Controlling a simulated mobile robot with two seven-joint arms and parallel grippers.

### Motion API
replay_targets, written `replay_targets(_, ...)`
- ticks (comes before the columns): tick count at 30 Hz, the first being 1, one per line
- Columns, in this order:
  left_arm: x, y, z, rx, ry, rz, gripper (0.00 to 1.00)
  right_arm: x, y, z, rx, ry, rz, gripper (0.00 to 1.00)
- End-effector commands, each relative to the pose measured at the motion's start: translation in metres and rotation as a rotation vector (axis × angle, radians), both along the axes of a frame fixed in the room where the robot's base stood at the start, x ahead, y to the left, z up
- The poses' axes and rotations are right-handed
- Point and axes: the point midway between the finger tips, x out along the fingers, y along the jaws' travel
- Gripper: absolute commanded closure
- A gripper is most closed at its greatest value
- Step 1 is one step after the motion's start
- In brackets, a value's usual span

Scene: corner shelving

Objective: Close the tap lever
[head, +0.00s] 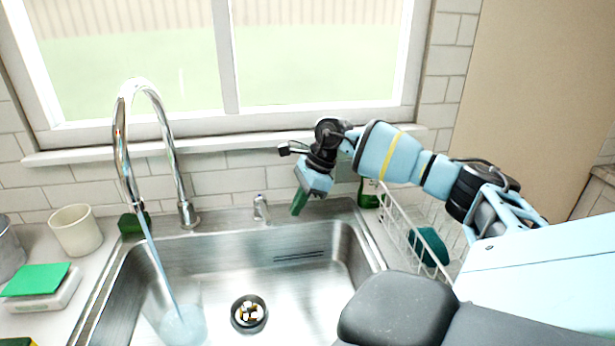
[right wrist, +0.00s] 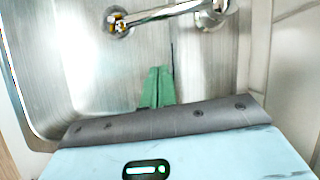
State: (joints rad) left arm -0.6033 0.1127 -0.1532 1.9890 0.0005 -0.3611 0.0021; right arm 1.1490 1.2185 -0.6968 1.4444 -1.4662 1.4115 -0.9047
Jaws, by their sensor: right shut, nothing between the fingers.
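The chrome tap (head: 120,150) has a tall curved spout at the back left of the sink. A blue-tinted stream of water (head: 160,265) runs from it into the basin. A small chrome lever-like fitting (head: 261,207) stands on the sink's back rim, right of the spout's base. My right gripper (head: 298,207) is shut and empty, pointing down just right of this fitting and apart from it. In the right wrist view its green fingers (right wrist: 157,85) are together, and a chrome rod-like fitting (right wrist: 165,13) shows ahead of them. My left gripper is not in view.
The steel sink (head: 290,240) has a drain (head: 249,314). A wire dish rack (head: 398,225) stands to its right. A cream cup (head: 75,230) and a white block with a green top (head: 37,280) stand on the left counter. A window sill (head: 230,143) runs behind.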

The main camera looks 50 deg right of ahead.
Motion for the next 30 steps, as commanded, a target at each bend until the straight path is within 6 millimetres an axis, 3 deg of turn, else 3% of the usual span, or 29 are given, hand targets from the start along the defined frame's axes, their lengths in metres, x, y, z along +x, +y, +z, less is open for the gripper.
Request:
replay_targets(2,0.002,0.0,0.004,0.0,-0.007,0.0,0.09,0.003,0.007,-0.011,0.001,-0.001,0.002,1.0)
replay_targets(4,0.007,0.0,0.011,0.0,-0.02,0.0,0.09,0.011,0.017,-0.002,0.002,-0.009,0.004,1.0)
replay_targets(11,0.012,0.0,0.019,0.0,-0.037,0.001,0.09,0.022,0.034,0.001,0.0,-0.005,0.002,1.0)
replay_targets(25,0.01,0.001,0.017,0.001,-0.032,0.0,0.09,0.024,0.038,-0.002,0.0,-0.001,0.002,1.0)
replay_targets(30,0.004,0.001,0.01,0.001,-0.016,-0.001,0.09,0.036,0.054,-0.004,0.003,0.0,0.025,1.0)
